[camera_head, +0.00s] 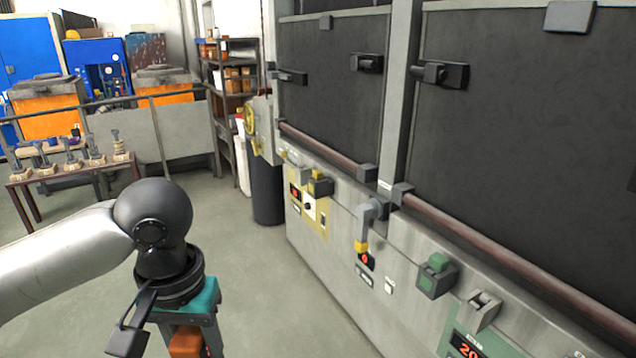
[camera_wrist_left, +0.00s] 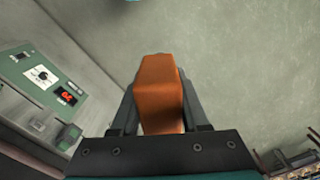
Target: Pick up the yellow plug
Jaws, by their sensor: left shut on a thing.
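My left gripper (camera_wrist_left: 160,105) is shut on an orange-brown block (camera_wrist_left: 162,85), with a dark finger on each side of it. In the head view this orange block (camera_head: 187,342) shows at the bottom, below my teal wrist; its lower end is cut off. A dark block with a yellow part (camera_head: 320,184) sits on the yellow panel (camera_head: 322,222) of the large grey machine, apart from my gripper. I cannot tell whether it is the yellow plug. A grey lever with a yellow tip (camera_head: 361,246) is to its right. My right gripper is not in view.
A green block (camera_head: 437,264) and a green panel (camera_head: 465,342) are on the machine's front at the right. A table (camera_head: 60,172) with several small upright items stands at the left. A black bin (camera_head: 267,190) stands beside the machine. The floor between is clear.

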